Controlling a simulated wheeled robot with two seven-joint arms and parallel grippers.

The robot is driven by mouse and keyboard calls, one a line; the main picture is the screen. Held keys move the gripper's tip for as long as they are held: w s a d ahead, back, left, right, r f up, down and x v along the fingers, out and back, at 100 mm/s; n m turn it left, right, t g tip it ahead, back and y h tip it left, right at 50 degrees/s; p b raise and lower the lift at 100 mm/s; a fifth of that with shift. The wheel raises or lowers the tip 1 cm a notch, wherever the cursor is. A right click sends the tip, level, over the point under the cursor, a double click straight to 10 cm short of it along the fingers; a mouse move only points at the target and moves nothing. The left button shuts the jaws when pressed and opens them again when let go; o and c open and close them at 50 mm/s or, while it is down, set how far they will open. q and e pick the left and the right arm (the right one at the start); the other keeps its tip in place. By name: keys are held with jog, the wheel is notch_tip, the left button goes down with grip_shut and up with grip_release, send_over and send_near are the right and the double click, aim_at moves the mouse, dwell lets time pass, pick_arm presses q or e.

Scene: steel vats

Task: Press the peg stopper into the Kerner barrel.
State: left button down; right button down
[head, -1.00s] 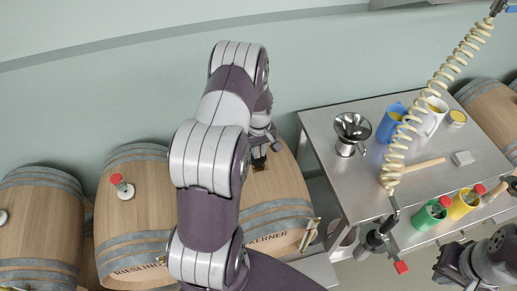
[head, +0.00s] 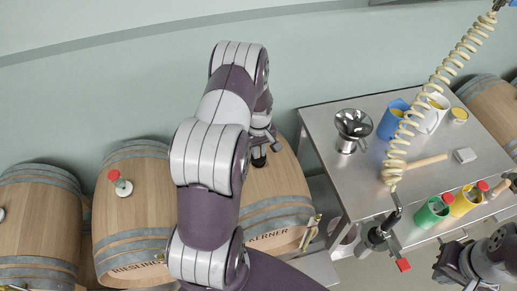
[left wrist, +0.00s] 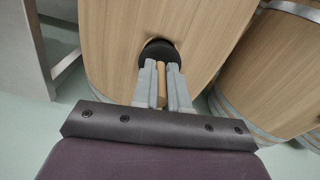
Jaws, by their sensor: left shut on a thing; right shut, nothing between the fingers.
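The Kerner barrel (head: 282,183) is light wood with grey hoops and lies behind my left arm, its name on the front edge. My left gripper (head: 260,158) is over its upper side. In the left wrist view, my left gripper (left wrist: 162,84) is shut on the peg stopper (left wrist: 161,80), whose light wooden peg shows between the fingers. A dark round part (left wrist: 158,50) lies beyond the fingertips against the barrel wood. I cannot tell how deep the stopper sits. My right gripper (head: 447,266) is shut and empty at the lower right.
The Riesling barrel (head: 130,215) with a red-topped fitting (head: 117,180) stands to the left. A coiled hose (head: 440,80) hangs over the table.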

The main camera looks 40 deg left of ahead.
pick_arm(q)
jog(key=shift+f+b, duration=0.45)
jog(key=shift+f, duration=0.2)
jog(key=c, duration=1.1)
grip_release()
jog(key=shift+r, duration=0.1)
jog(key=shift+w+r+b, duration=0.1)
jog(key=shift+r+b, duration=0.2)
jog(key=shift+r, duration=0.05)
notch_tip(320, 180, up, 11)
jog(key=b, duration=0.3)
jog(key=shift+f, duration=0.15)
jog(key=shift+r, duration=0.5)
